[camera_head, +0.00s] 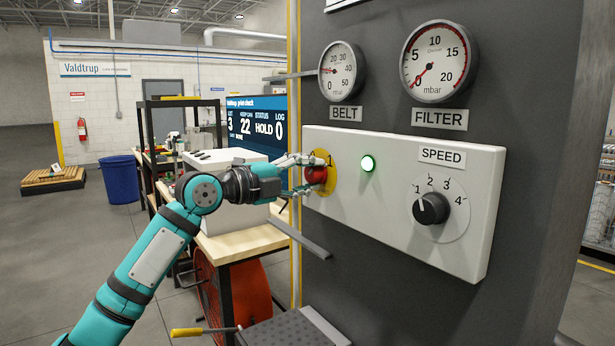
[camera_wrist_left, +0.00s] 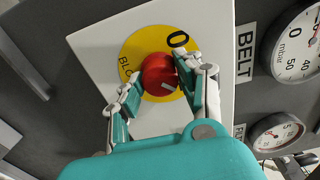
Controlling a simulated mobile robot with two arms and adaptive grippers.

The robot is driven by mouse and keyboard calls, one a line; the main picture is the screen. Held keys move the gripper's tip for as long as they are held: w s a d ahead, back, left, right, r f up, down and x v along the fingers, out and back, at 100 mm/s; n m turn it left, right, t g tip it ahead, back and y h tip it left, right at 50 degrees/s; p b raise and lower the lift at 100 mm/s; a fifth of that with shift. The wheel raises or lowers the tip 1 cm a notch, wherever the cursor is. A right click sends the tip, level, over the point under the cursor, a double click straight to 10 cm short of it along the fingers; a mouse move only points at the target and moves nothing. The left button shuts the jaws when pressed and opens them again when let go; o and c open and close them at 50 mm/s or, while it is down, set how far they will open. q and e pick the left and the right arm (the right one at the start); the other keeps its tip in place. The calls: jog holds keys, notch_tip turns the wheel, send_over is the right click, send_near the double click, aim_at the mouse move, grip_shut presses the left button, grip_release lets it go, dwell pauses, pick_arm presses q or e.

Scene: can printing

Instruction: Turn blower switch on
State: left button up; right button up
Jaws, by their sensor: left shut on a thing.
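The blower switch is a red knob (camera_head: 316,175) on a yellow disc (camera_head: 329,181) at the left end of the white control panel. In the left wrist view the red knob (camera_wrist_left: 159,74) has a white pointer mark, and the yellow disc (camera_wrist_left: 140,48) shows a "0" and the letters "BLO". A "1" shows on the disc in the head view. My left gripper (camera_head: 310,174) is shut on the knob, one finger on each side, as the left wrist view also shows (camera_wrist_left: 162,78). The fingers partly hide the disc. My right gripper is not in view.
A workbench (camera_head: 240,243) with a white box (camera_head: 226,190) stands behind my left arm.

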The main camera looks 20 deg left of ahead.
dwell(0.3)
pick_arm(q)
jog(key=o, duration=1.1)
jog(key=shift+o, duration=0.2)
jog(key=shift+a, duration=0.1)
jog(key=v, duration=1.2)
